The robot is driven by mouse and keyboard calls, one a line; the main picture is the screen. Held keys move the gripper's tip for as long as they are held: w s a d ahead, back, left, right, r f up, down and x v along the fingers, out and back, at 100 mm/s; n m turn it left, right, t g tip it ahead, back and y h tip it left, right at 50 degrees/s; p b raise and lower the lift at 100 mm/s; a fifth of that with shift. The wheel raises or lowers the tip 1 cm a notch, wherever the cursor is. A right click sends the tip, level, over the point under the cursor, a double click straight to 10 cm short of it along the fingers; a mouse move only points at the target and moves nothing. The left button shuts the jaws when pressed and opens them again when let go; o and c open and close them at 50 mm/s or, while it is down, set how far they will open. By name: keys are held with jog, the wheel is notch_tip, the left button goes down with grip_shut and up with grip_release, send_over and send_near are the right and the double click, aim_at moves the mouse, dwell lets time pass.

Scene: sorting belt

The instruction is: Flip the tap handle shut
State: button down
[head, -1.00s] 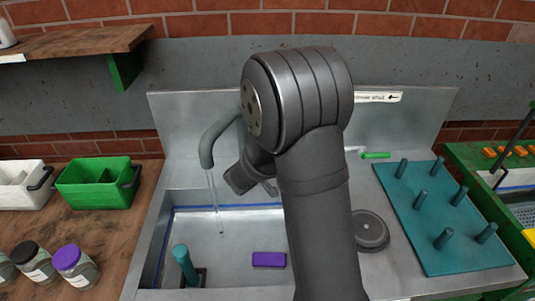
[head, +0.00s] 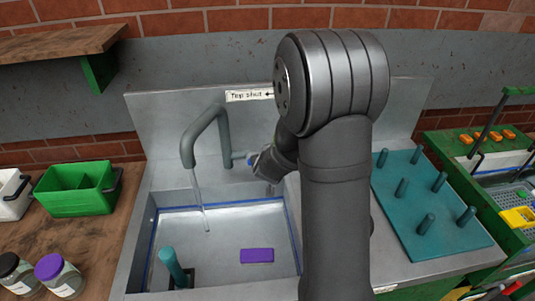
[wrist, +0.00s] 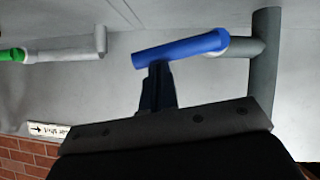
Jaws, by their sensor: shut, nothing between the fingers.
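The grey tap (head: 208,130) stands at the back of the sink, and a thin stream of water (head: 200,200) runs from its spout. Its blue handle (wrist: 180,47) sticks out sideways from the grey tap pipe (wrist: 263,70) in the wrist view. In the head view a small bit of blue handle (head: 240,156) shows just left of my gripper. My gripper (wrist: 157,68) is shut and empty, with its fingertips right at the handle's edge near its free end. I cannot tell whether they touch. A "Tap shut" label (head: 247,95) has an arrow pointing left.
A purple sponge-like block (head: 257,256) and a teal peg (head: 173,266) are in the basin. A teal peg board (head: 430,195) lies to the right.

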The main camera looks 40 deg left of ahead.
jog(key=shift+w+d+f, duration=0.3)
jog(key=shift+w+f, duration=0.05)
jog(key=shift+f, duration=0.45)
jog(key=shift+d, duration=0.1)
jog(key=w+v, duration=0.1)
jog(key=v, duration=0.9)
jog(key=shift+d, duration=0.35)
dwell(0.5)
